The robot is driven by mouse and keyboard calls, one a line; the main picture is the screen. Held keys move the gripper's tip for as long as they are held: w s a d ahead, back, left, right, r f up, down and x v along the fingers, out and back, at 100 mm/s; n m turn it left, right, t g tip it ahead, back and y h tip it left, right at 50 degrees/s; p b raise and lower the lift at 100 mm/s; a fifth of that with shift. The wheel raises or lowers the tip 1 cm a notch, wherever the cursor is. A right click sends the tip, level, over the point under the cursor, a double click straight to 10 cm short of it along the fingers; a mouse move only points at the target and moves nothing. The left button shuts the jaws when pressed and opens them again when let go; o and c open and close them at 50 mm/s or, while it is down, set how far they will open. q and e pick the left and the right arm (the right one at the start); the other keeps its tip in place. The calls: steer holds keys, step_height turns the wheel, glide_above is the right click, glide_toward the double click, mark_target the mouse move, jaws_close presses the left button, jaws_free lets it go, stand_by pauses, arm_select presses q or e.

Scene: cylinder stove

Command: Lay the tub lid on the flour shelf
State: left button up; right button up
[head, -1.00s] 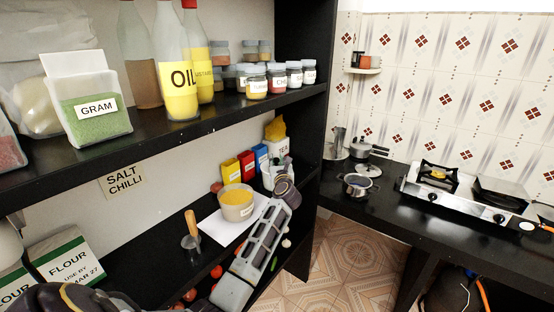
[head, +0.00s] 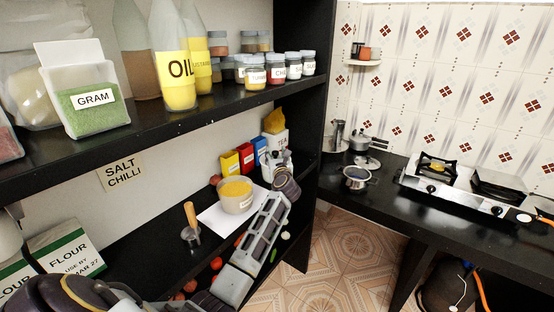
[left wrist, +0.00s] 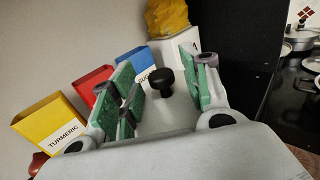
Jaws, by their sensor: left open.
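My left gripper (head: 279,160) reaches over the lower shelf (head: 152,258), near the tea box. In the left wrist view its green-padded fingers (left wrist: 160,88) are spread apart. A black knob (left wrist: 161,82) stands between them, apart from both pads. It looks like the knob of the tub lid; the lid's plate is mostly hidden by the gripper. The open tub (head: 236,197) of yellow powder stands on a white sheet left of the gripper. The packet marked FLOUR (head: 75,250) is at the far left of the lower shelf. My right gripper is not in view.
Yellow, red and blue spice boxes (head: 245,157) stand behind the tub, beside the tea box (head: 276,138). A wooden-handled scoop (head: 190,222) is left of the tub. The upper shelf (head: 200,122) overhangs, with jars and bottles. The stove counter is at right.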

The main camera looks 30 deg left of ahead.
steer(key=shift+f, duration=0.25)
arm_select(q)
steer(key=shift+b+v, duration=0.3)
steer(key=shift+v, duration=0.85)
steer(key=b+v, duration=0.1)
steer(key=v, duration=1)
steer(key=shift+s+b, duration=0.25)
steer(key=shift+b, duration=0.15)
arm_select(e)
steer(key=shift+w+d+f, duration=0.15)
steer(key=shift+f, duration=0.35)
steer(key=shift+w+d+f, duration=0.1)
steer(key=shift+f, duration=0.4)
arm_select(q)
steer(key=shift+d, duration=0.1)
steer(key=shift+f, duration=0.1)
